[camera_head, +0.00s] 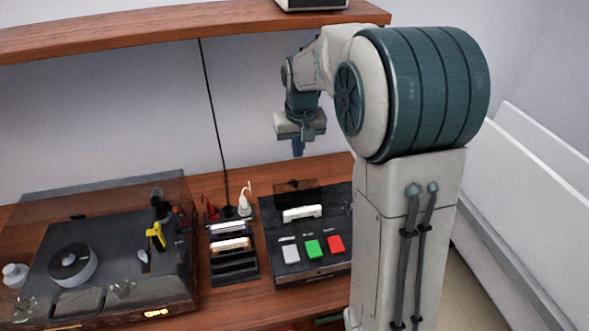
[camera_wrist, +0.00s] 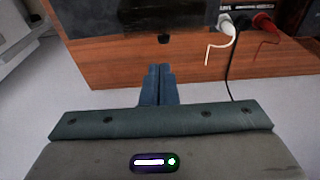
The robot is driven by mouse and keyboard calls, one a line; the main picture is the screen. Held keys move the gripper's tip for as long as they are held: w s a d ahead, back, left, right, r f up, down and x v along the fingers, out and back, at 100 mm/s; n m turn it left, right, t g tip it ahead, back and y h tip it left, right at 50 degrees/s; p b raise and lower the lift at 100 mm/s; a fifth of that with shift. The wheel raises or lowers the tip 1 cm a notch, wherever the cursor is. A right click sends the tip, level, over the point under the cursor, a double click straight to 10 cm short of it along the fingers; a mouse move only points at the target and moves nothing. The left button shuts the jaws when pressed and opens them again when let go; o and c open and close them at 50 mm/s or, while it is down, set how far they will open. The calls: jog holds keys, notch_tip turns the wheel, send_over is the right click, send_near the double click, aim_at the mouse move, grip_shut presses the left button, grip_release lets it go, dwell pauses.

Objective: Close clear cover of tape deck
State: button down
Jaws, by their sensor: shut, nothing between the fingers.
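The tape deck (camera_head: 283,262) is a dark box on the wooden counter, with grey, green and red buttons on top. Its clear cover (camera_head: 296,190) is a smoky see-through panel standing raised at the back of the deck. A white piece (camera_head: 302,213) lies just in front of the cover. My gripper (camera_head: 298,152) is shut and empty, pointing down above and behind the deck, apart from the cover. In the wrist view its closed blue fingers (camera_wrist: 160,72) show near the counter's back edge, with the dark deck (camera_wrist: 110,20) at the top.
A turntable (camera_head: 110,255) under a clear lid stands at the left. Between it and the deck is a dark rack (camera_head: 235,268) with cassettes, with white (camera_head: 245,198) and red (camera_head: 210,208) plugs behind. A wooden shelf (camera_head: 180,28) hangs above. A black cable runs up the wall.

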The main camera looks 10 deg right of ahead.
aim_at(296, 191)
jog(key=f, duration=0.3)
jog(key=w+f, duration=0.1)
jog(key=f, duration=0.2)
jog(key=f+p, duration=0.1)
jog(key=f, duration=0.3)
jog(key=shift+w, duration=0.35)
